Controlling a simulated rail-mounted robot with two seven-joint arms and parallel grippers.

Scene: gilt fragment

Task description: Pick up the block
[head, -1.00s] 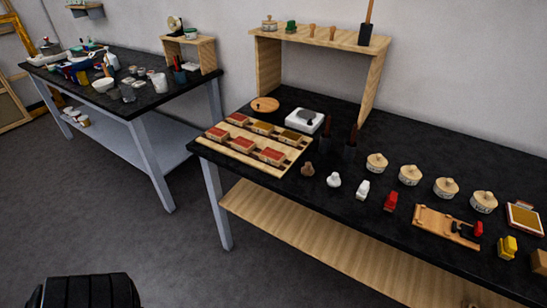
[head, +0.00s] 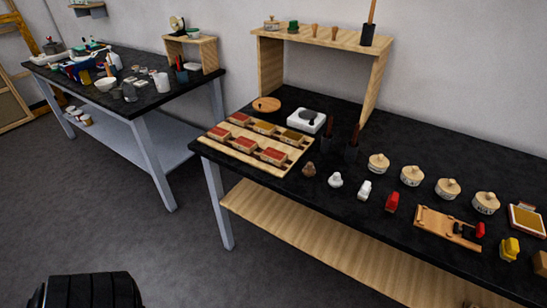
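Several small block-like pieces stand along the front of the black-topped table (head: 330,188) in the head view. They include a brown one (head: 309,169), a white one (head: 364,190), a red one (head: 392,202) and a yellow one (head: 509,248). A wooden tray (head: 213,150) at the table's left end holds several boxy pieces with red or ochre tops, such as a red-topped one (head: 273,156). I cannot tell which piece is the block. Neither of my grippers is in view.
Behind are a wooden shelf (head: 270,68), a white device (head: 306,120), dark holders and several lidded pots (head: 412,176). An orange-brown board (head: 436,222) lies front right. A second, cluttered table (head: 150,103) stands left. Grey floor between and before the tables is open.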

